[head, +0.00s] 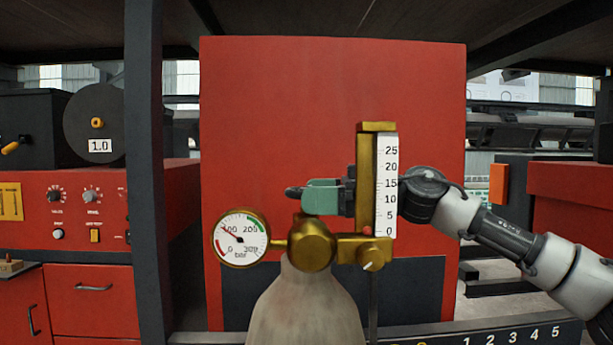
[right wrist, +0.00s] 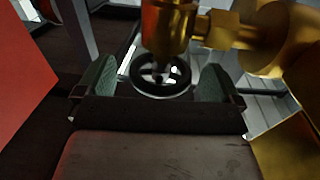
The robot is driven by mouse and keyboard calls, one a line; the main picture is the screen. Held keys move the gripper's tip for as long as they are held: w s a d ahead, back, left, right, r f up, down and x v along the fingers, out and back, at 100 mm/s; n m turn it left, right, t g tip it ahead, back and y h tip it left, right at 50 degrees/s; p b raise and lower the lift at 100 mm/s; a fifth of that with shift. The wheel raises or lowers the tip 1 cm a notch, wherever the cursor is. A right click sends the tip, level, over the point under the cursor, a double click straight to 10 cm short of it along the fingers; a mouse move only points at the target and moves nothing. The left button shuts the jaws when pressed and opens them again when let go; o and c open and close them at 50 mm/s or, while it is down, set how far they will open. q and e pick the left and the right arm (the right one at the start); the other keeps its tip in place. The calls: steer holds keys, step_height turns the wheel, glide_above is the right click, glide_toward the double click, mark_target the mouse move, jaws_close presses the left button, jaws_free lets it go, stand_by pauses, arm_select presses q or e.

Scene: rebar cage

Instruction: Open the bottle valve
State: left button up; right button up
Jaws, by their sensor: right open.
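The grey bottle (head: 305,310) stands upright in the head view with a brass valve body (head: 312,245) on top. A black handwheel (head: 293,192) shows above the valve, partly hidden by my right gripper (head: 312,197). In the right wrist view the spoked handwheel (right wrist: 160,76) lies between the two green fingers of my right gripper (right wrist: 157,75), with a gap at each side. That gripper is open. Its arm comes in from the right and passes behind the flowmeter. My left gripper is not in view.
A round pressure gauge (head: 240,238) sits left of the valve. The brass flowmeter with a white scale (head: 387,185) stands right of it, close to my right wrist. A red panel (head: 290,110) is behind. A dark post (head: 145,180) and red cabinet (head: 90,300) are left.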

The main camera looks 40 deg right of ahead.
steer(key=shift+p+x, duration=0.45)
steer(key=shift+x, duration=0.4)
